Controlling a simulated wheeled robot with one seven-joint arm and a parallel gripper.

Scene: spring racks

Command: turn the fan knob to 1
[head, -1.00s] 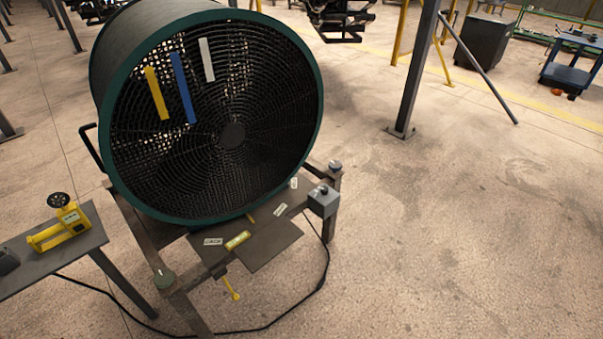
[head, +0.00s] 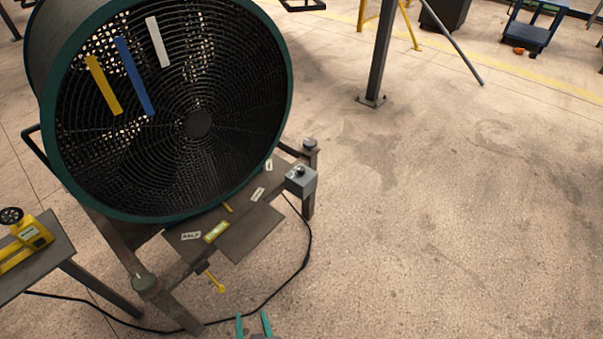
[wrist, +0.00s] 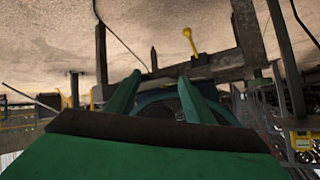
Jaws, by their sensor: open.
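The large drum fan (head: 190,120) with a dark green rim stands on a metal frame in the head view. The fan knob (head: 299,170) is a small dark knob on top of a grey box (head: 301,182) at the right of the frame. Its pointer setting is too small to read. My gripper (head: 254,323) shows at the bottom edge of the head view, its two green fingers apart and empty. It is below and apart from the box. In the wrist view the fingers (wrist: 160,95) are spread, with the fan frame and a yellow handle (wrist: 190,40) beyond them.
A yellow device (head: 28,240) sits on a side table (head: 55,262) at the left. A black cable (head: 265,299) runs over the floor. A grey post (head: 379,60) stands behind. The floor at the right is clear.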

